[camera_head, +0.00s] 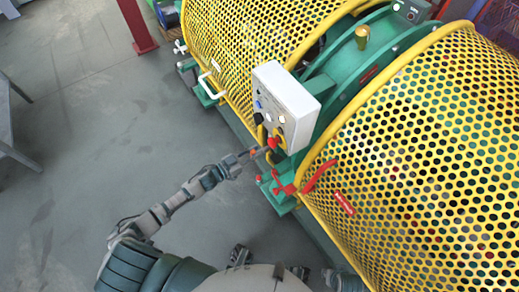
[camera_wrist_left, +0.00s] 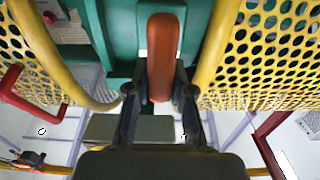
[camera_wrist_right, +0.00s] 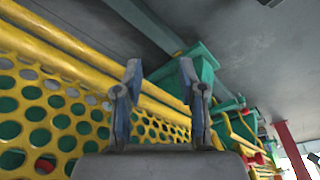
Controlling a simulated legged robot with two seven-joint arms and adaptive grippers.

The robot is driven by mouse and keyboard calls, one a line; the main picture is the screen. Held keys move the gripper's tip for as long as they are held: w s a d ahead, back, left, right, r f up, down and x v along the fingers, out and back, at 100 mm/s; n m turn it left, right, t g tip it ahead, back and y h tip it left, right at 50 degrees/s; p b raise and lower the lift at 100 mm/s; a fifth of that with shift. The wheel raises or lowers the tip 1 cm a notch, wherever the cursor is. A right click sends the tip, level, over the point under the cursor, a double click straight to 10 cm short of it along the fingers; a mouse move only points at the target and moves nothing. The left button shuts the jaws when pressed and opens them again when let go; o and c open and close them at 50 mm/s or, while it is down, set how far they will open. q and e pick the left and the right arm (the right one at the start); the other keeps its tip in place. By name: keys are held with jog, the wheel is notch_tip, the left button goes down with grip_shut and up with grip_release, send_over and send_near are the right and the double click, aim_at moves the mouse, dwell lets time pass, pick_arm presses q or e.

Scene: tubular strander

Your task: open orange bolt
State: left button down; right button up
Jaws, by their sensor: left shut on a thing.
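The orange bolt (camera_wrist_left: 162,50) stands between the two fingers of my left gripper (camera_wrist_left: 160,90) in the left wrist view, an upright rounded orange-red bar in front of a green frame. The left gripper is shut on it. In the head view my left gripper (camera_head: 260,152) reaches the green frame between two yellow mesh guards, just below a control box, and its fingers are small there. My right gripper (camera_wrist_right: 164,90) is open and empty in the right wrist view, beside a yellow mesh guard.
A white control box (camera_head: 284,104) with buttons is mounted above the left gripper. Yellow perforated guards (camera_head: 420,150) lie on both sides, with red handles (camera_head: 320,176) on the right one. Grey floor (camera_head: 100,110) on the left is mostly clear.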

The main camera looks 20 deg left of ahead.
pick_arm(q)
jog(key=shift+s+a+f, duration=0.1)
jog(key=shift+s+a, duration=0.3)
jog(key=shift+s, duration=0.2)
jog(key=shift+a+f, duration=0.1)
jog(key=shift+a, duration=0.1)
jog(key=shift+s+a, duration=0.1)
jog(key=c, duration=1.1)
grip_release()
jog(key=shift+o, duration=0.5)
jog(key=shift+s, duration=0.15)
jog(key=v, duration=1.1)
jog(key=shift+a, duration=0.2)
